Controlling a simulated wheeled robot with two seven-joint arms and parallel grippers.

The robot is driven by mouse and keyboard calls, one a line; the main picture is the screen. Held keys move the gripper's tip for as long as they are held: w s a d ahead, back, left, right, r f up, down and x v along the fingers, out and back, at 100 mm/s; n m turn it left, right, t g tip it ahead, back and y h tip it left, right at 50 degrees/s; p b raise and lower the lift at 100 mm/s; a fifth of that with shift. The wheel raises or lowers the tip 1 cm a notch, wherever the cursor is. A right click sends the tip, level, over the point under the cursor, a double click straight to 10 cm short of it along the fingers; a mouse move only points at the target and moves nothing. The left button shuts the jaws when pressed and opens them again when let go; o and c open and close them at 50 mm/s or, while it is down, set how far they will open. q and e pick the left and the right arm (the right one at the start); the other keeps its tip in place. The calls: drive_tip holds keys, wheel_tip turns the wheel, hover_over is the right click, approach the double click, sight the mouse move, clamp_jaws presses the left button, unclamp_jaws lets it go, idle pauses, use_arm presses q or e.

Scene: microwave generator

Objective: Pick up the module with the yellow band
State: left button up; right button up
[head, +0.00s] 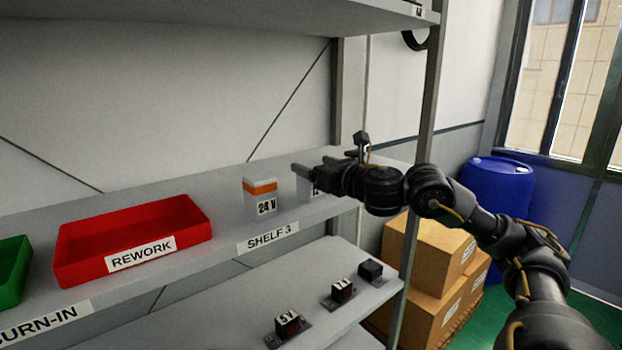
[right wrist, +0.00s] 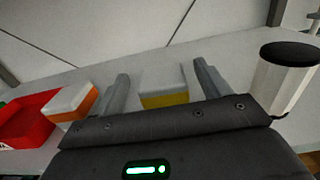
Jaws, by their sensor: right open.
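The module with the yellow band (right wrist: 165,98) is a pale block on the upper shelf, seen between the two fingers of my right gripper (right wrist: 163,88) in the right wrist view. That gripper is open, with one finger on each side of the block; I cannot tell whether either touches it. In the head view my right gripper (head: 326,160) covers most of this module (head: 303,190), and its band is hidden there. My left gripper is not in view.
A red REWORK bin (head: 132,236) and a green bin (head: 13,268) stand further left on the shelf (head: 225,222). A white cylinder with a dark top (right wrist: 284,82) stands right of the gripper. Small dark blocks (head: 287,323) sit on the lower shelf.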

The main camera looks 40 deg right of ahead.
sight(307, 162)
drive_tip(key=w, duration=0.2)
drive_tip(key=w+p, duration=0.1)
drive_tip(key=w, duration=0.1)
drive_tip(key=shift+w+d+f, duration=0.1)
drive_tip(key=shift+f, duration=0.1)
drive_tip(key=shift+s+r, duration=0.1)
drive_tip(key=shift+s, duration=0.2)
drive_tip(key=shift+c, duration=0.9)
drive_tip(key=c, duration=1)
